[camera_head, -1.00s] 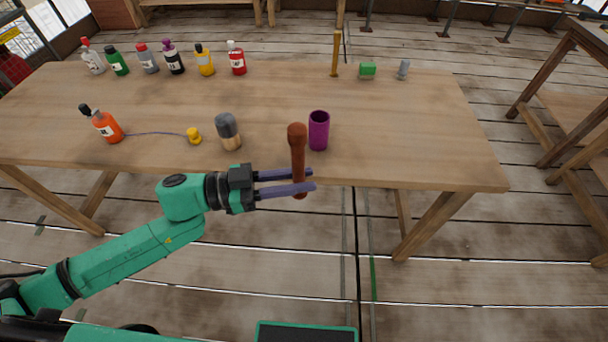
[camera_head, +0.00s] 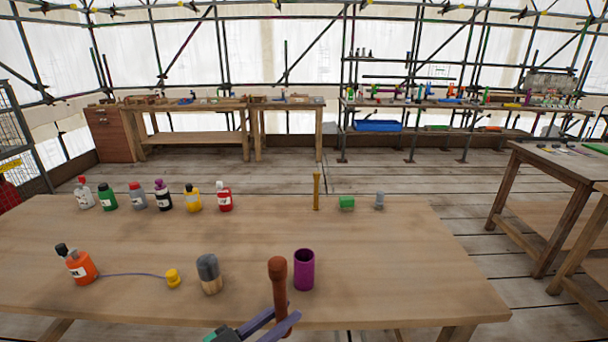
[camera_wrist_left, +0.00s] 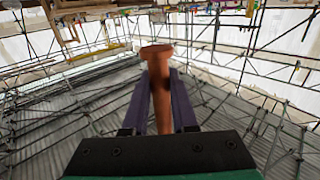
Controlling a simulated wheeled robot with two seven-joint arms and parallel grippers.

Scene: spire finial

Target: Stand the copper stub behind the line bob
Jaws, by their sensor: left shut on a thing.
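My left gripper (camera_head: 284,318) is shut on a copper-brown stub (camera_head: 278,276), a rod with a wider head. It holds the stub roughly upright, head up, at the table's front edge. In the left wrist view the stub (camera_wrist_left: 160,90) stands between the two purple fingers. The likely line bob is a small yellow piece (camera_head: 173,279) on the table, left of the gripper. A thin purple line joins it to an orange bottle (camera_head: 82,266). My right gripper is not in view.
A purple open cup (camera_head: 304,269) stands just right of the stub, and a grey-topped wooden cylinder (camera_head: 209,274) stands left. Several bottles line the back left. A brass rod (camera_head: 316,191), green block (camera_head: 347,203) and grey piece (camera_head: 379,201) stand back right. The table's middle (camera_head: 270,228) is clear.

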